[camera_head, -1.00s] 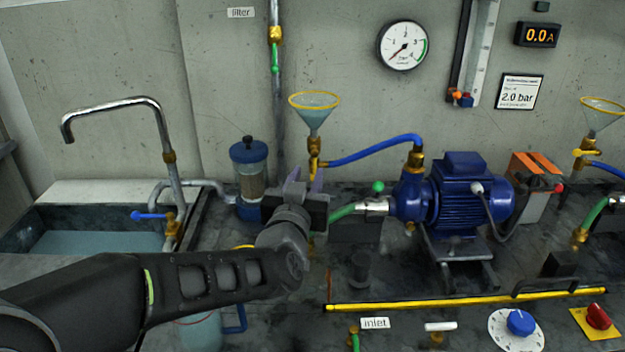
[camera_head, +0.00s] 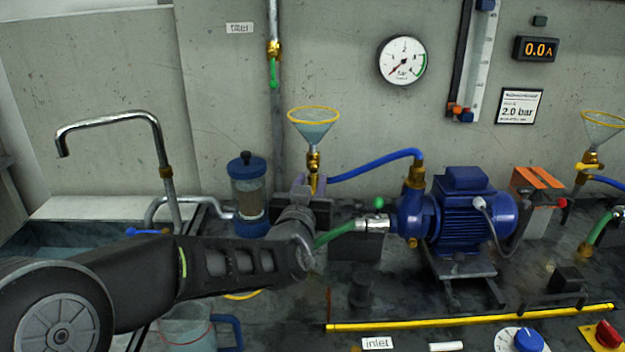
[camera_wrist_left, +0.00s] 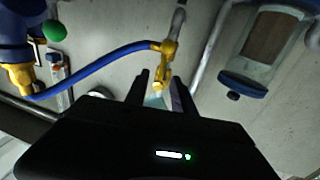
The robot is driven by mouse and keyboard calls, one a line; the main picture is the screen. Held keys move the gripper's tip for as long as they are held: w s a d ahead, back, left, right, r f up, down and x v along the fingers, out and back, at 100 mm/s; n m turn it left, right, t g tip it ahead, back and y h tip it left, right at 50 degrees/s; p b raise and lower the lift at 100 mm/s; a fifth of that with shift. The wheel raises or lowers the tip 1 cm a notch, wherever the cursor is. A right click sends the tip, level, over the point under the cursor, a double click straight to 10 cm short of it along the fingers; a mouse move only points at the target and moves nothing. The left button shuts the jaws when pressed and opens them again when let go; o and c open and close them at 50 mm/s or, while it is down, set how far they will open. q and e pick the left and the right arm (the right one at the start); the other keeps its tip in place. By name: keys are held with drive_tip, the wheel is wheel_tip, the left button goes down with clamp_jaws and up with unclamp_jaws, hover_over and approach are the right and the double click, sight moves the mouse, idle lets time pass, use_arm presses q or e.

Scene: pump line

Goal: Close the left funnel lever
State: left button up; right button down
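The left funnel (camera_head: 314,129) is a clear cone with a yellow rim, holding pale liquid, above a brass valve. Its yellow lever (camera_head: 314,184) points down along the valve. My left gripper (camera_head: 312,187) is open, with its fingertips around the lever's height. In the left wrist view the scene appears upside down; the yellow lever (camera_wrist_left: 158,79) shows in the gap between the two dark fingers (camera_wrist_left: 160,92). I cannot tell whether either finger touches it. The gripper body hides the pipe below the valve. My right gripper is not in view.
A blue hose (camera_head: 375,162) runs from the valve to the blue pump (camera_head: 462,222). The filter jar (camera_head: 249,192) stands close left of the gripper. A green-knobbed valve (camera_head: 373,222) is close on the right. A jug (camera_head: 190,328) stands below my arm.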

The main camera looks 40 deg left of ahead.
use_arm(q)
drive_tip(key=shift+x, duration=1)
drive_tip(key=shift+c, duration=0.3)
clamp_jaws()
idle(0.4)
